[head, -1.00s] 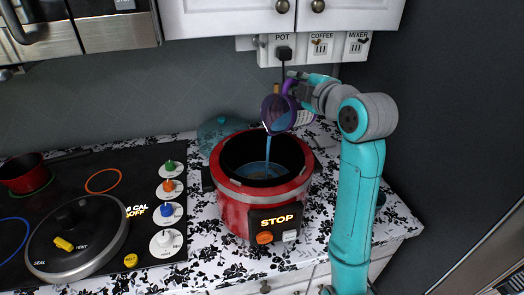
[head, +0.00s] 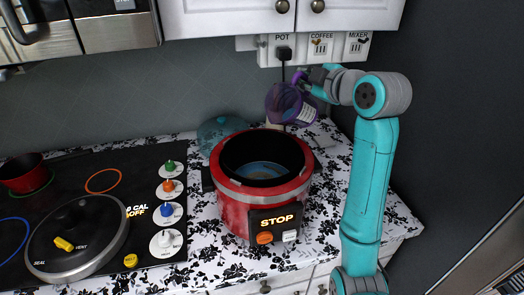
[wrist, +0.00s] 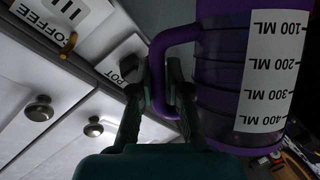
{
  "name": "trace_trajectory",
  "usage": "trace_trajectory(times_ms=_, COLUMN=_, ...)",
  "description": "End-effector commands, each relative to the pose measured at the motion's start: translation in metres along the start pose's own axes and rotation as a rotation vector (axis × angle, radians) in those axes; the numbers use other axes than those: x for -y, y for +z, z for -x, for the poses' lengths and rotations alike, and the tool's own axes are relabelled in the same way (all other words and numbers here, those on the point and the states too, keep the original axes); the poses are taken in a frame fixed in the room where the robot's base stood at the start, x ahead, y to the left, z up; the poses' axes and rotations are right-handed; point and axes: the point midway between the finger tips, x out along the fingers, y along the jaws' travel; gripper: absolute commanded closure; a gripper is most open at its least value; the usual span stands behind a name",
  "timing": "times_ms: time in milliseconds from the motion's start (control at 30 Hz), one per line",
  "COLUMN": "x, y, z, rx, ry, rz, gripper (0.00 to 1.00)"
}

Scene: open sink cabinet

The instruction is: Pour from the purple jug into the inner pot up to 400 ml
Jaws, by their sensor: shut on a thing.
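The purple jug (head: 284,103) is tilted in the air above the back right of the red pot (head: 236,207). My gripper (head: 306,82) is shut on its handle; the wrist view shows the fingers around the purple handle (wrist: 163,85). The jug's white scale (wrist: 272,70), marked from 100 to 400 ML, appears upside down in the wrist view. The black inner pot (head: 262,150) sits in the red pot and has some blue liquid (head: 262,170) at its bottom. No stream falls from the jug. The liquid's exact level cannot be read.
A teal see-through container (head: 220,130) stands behind the pot. A black stovetop (head: 100,215) with a lid (head: 77,235) and a small red pan (head: 22,172) is at left. White cabinets (head: 280,15) hang above; sockets (head: 320,47) are on the wall. The counter right of the pot is mostly clear.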

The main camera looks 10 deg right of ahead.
Motion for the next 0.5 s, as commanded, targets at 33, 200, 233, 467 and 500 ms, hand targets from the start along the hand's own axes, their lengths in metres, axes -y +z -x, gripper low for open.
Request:
trace_trajectory(times_ms=33, x=-0.002, y=0.002, z=-0.001, rx=-0.001, ry=-0.011, rz=-0.027, gripper=1.00)
trace_trajectory(times_ms=200, x=-0.001, y=0.002, z=-0.002, rx=-0.002, ry=-0.019, rz=-0.044, gripper=1.00)
trace_trajectory(times_ms=233, x=-0.001, y=0.003, z=-0.002, rx=-0.002, ry=-0.023, rz=-0.052, gripper=1.00)
trace_trajectory(times_ms=467, x=-0.006, y=0.015, z=-0.006, rx=0.000, ry=-0.083, rz=-0.198, gripper=1.00)
trace_trajectory(times_ms=500, x=-0.007, y=0.018, z=-0.007, rx=0.000, ry=-0.097, rz=-0.235, gripper=1.00)
